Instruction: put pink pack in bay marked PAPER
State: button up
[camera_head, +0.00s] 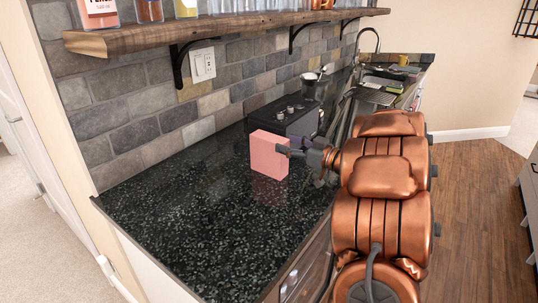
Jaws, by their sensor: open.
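The pink pack (267,157) is a flat box that appears to stand upright on the dark speckled counter (190,225). My gripper (290,152) is at the pack's right side, with a dark fingertip at its upper right edge. The gripper is open; the pack and the arm hide part of it, and I cannot tell whether it touches the pack. No bay with a readable PAPER mark shows in this view.
A black box-shaped unit with knobs (282,113) stands behind the pack against the tiled wall. A wooden shelf (200,30) with bottles and glasses hangs above. The sink area (375,95) lies at the far end. The near left counter is clear.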

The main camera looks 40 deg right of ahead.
aim_at(273, 137)
jog(key=shift+p+x, duration=0.5)
jog(key=shift+x, duration=2.35)
jog(key=shift+a+f, duration=0.15)
jog(key=shift+a, duration=0.05)
jog(key=shift+c, duration=0.4)
grip_shut()
